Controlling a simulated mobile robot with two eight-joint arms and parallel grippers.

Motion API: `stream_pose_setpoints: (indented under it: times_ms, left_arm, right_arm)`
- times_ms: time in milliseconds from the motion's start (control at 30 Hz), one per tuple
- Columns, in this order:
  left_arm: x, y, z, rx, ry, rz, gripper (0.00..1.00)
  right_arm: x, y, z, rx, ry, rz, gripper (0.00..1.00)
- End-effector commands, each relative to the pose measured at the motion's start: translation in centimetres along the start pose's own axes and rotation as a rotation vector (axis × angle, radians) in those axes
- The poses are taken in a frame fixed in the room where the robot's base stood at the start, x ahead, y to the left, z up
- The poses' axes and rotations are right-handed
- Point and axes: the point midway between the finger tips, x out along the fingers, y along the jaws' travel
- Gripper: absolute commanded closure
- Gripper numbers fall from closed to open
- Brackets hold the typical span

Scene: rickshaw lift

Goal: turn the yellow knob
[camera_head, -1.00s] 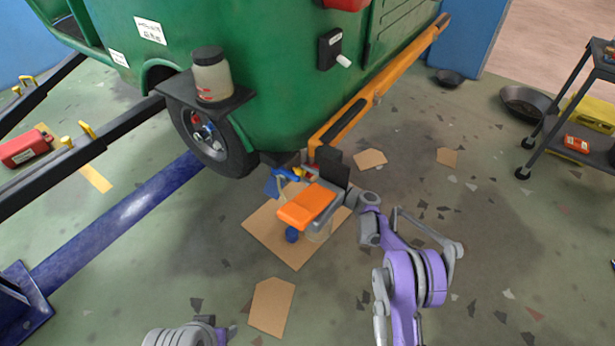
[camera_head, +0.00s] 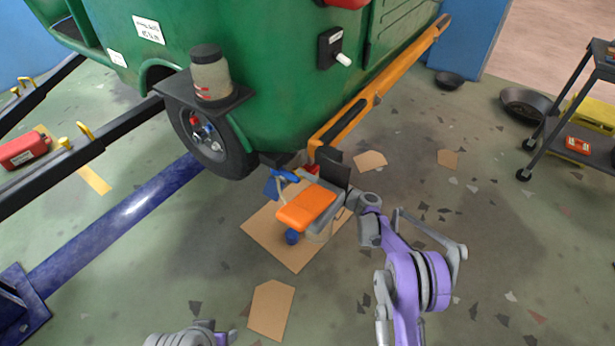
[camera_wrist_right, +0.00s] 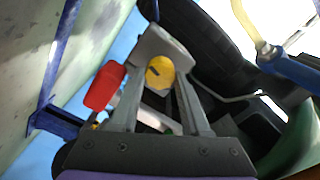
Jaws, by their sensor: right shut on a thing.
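The yellow knob (camera_wrist_right: 160,72) shows in the right wrist view as a round disc with a dark slot, in front of a grey block. My right gripper (camera_wrist_right: 160,85) has one finger on each side of it and is shut on it. In the head view my right gripper (camera_head: 318,180) is low beside the green vehicle's lower corner, and I cannot make out the knob there. Part of my left arm shows at the bottom edge of the head view; its gripper is not in view.
A red handle (camera_wrist_right: 105,86) is left of the knob, and a blue-handled tool (camera_wrist_right: 290,68) is at the right. The green vehicle (camera_head: 270,90) with its wheel (camera_head: 215,150) and orange beam (camera_head: 380,85) bound the space. Cardboard (camera_head: 262,228) lies below my gripper.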

Motion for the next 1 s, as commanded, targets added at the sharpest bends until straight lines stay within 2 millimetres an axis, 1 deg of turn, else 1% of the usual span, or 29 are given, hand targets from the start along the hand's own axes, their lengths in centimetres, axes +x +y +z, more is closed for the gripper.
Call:
stream_pose_setpoints:
  times_ms: [200,400,967,1000]
  left_arm:
    - [0.08,0.0,0.02,0.0,0.0,0.0,0.45]
    - [0.11,0.0,0.02,0.0,0.0,0.0,0.45]
    - [0.12,0.0,0.03,0.0,0.0,0.0,0.45]
    - [0.12,0.0,0.03,0.0,0.0,0.0,0.45]
  right_arm:
    - [0.04,-0.03,0.12,-0.126,-0.002,-0.001,1.0]
    - [0.04,-0.04,0.13,-0.192,-0.003,-0.001,1.0]
    - [0.04,-0.04,0.16,-0.218,-0.003,-0.001,1.0]
    - [0.04,-0.04,0.16,-0.218,-0.003,-0.001,0.47]
